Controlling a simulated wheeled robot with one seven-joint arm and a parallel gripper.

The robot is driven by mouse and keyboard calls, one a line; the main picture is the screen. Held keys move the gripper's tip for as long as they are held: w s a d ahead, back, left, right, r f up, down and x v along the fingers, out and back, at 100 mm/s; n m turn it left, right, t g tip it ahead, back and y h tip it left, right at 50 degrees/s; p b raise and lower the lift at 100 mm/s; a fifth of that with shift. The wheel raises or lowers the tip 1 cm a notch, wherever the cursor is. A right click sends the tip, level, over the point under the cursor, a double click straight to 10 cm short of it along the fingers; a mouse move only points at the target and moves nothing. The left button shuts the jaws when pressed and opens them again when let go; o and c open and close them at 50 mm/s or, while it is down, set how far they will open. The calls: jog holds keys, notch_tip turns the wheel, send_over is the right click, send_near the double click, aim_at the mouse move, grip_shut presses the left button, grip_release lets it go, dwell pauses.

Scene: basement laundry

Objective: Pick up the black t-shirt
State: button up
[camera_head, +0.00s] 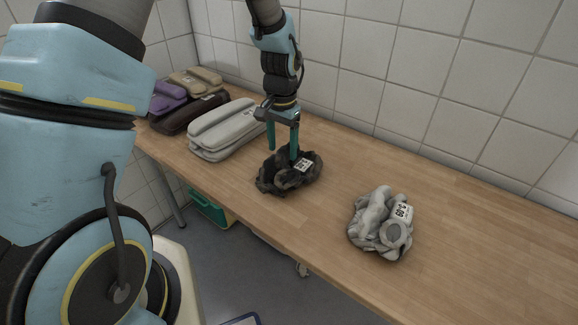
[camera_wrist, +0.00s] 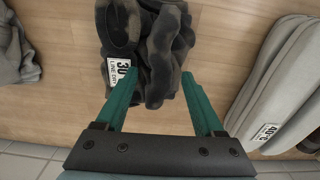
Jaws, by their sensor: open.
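The black t-shirt (camera_head: 275,178) lies crumpled on the wooden table, dark with grey patches and a white printed label. It also shows in the wrist view (camera_wrist: 165,60), at the top middle. My gripper (camera_head: 282,154) points down over the shirt, with its teal fingers apart. In the wrist view my gripper (camera_wrist: 160,88) has its left fingertip at the label and its right fingertip just past the shirt's right side. Part of the shirt lies between the fingertips. I cannot tell whether the fingers touch the cloth.
A crumpled grey garment (camera_head: 381,222) with a label lies to the right on the table (camera_head: 470,215). Folded grey (camera_head: 225,128), dark (camera_head: 190,113), purple (camera_head: 165,97) and tan (camera_head: 195,80) textiles lie at the left. A tiled wall (camera_head: 410,75) stands behind. The table's right part is clear.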

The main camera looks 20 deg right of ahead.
jog(key=shift+f, duration=0.25)
dwell(0.4)
grip_shut()
dwell(0.5)
dwell(0.4)
